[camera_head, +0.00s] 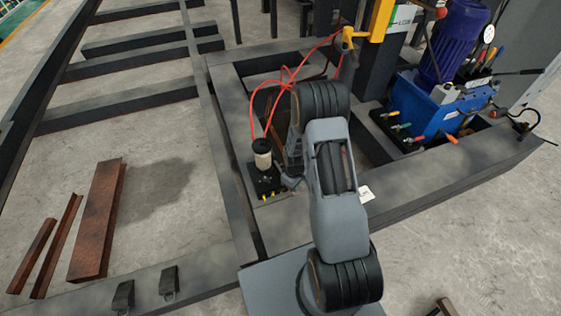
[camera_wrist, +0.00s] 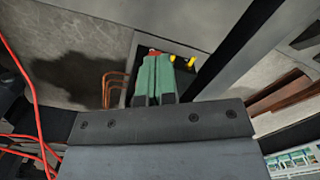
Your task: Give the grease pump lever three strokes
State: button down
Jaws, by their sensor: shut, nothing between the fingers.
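The grease pump (camera_head: 263,160) stands on the dark steel frame in the head view, with a black-capped, cream reservoir, red hoses and yellow fittings at its foot. My gripper (camera_wrist: 157,60) shows in the wrist view as two green fingers lying side by side, closed and empty. Just beyond the fingertips are the pump's black base with yellow fittings (camera_wrist: 183,61) and a small red part (camera_wrist: 153,52), partly covered by the fingers. In the head view my arm hides most of the gripper, close to the pump's right side. I cannot make out the lever clearly.
Red hoses (camera_head: 287,82) loop above the pump toward a yellow post (camera_head: 379,20). A blue hydraulic unit (camera_head: 425,105) stands at right. Rusty steel sections (camera_head: 98,220) lie on the concrete floor at left. Frame beams (camera_head: 228,150) surround the pump. Copper-coloured bent tubes (camera_wrist: 115,82) lie left of the fingers.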

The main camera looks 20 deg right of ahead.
jog(key=shift+s+f+b, duration=0.25)
jog(key=shift+f+b, duration=0.2)
jog(key=shift+f, duration=0.4)
jog(key=shift+r, duration=0.15)
jog(key=w+r+p, duration=0.6)
jog(key=w+r, duration=0.1)
jog(key=r, duration=0.4)
jog(key=shift+w+r, duration=0.35)
jog(key=shift+r, duration=0.05)
dwell(0.4)
jog(key=shift+s+f+b, duration=0.35)
jog(key=shift+s+f, duration=0.15)
jog(key=shift+f, duration=0.1)
jog(key=shift+s+f+b, duration=0.3)
jog(key=shift+s+f, duration=0.15)
dwell(0.4)
